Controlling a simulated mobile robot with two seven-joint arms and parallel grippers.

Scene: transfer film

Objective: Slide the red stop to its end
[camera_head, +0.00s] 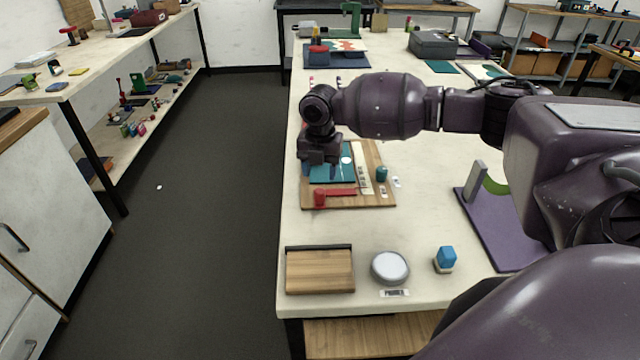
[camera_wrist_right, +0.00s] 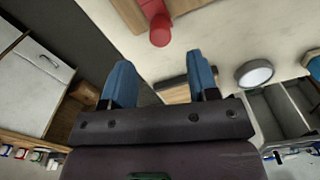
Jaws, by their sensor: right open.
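The red stop (camera_head: 319,197), a round red knob with a flat red bar running right from it, lies at the near left of a wooden board (camera_head: 376,200) on the long table. In the right wrist view the red knob (camera_wrist_right: 160,32) shows at the top, beyond the fingertips. My right gripper (camera_head: 320,158) hangs over the board's left part, behind the knob in the head view. Its blue fingers (camera_wrist_right: 161,76) are apart with nothing between them. It hides part of the board and its teal plate (camera_head: 335,175). My left gripper is out of view.
A pale strip (camera_head: 361,168) and a teal knob (camera_head: 382,174) sit on the board, right of the plate. Nearer are a wooden block (camera_head: 320,272), a round white-topped disc (camera_head: 390,267) and a blue-topped piece (camera_head: 446,257). A purple base (camera_head: 500,245) stands right.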

